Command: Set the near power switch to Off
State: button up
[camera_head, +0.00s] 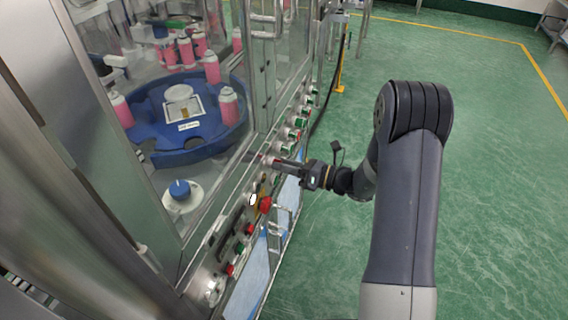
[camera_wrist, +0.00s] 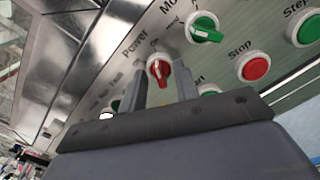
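The power switch is a red rotary knob (camera_wrist: 158,71) in a white ring, under the label "Power" in the wrist view. Its handle stands roughly upright in the picture, leaning slightly. The small position words around it are too blurred to read with certainty. My gripper (camera_wrist: 162,88) is open, with one finger on each side of the red knob; whether either finger touches it I cannot tell. In the head view my gripper (camera_head: 276,162) reaches the sloped control panel from the right, and its tips hide part of the panel.
A green rotary switch (camera_wrist: 204,28), a red Stop button (camera_wrist: 254,67) and a green Step button (camera_wrist: 306,29) sit right of the knob. A red emergency button (camera_head: 265,203) and rails (camera_head: 283,212) stick out nearer. Glass doors enclose the machine; green floor is free at right.

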jog(key=shift+a, duration=0.15)
jog(key=shift+c, duration=0.2)
grip_shut()
jog(key=shift+f+b, duration=0.1)
jog(key=shift+b, duration=0.25)
jog(key=n+b, duration=1.2)
jog(key=b, duration=0.1)
jog(key=shift+b, duration=0.4)
